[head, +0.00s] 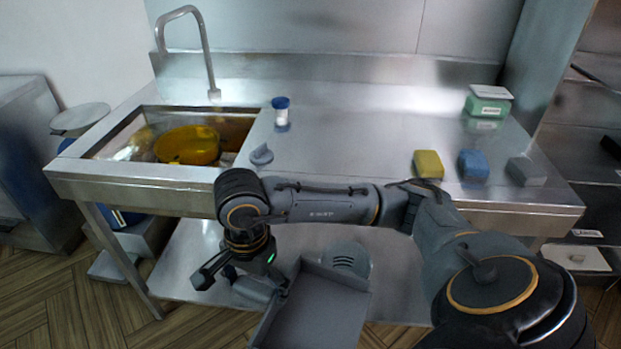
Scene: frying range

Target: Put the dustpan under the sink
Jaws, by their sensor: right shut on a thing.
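A grey dustpan (315,308) is at the bottom middle of the head view, in front of the steel table, with its flat pan facing up. My right gripper (232,283) is shut on the dustpan at its handle end, left of the pan; the fingers partly hide the grip. The steel sink (112,138) is set into the left end of the table, above and left of the gripper. The space below it is partly visible, with a steel lower shelf (185,262) behind the gripper. My left gripper is not in view.
A yellow round item (188,145) lies in the sink. A blue-lidded jar (281,112), a yellow sponge (428,164), a blue block (473,165) and a grey block (525,171) stand on the table. A grey slotted round object (346,256) is on the lower shelf. A table leg (122,262) stands left.

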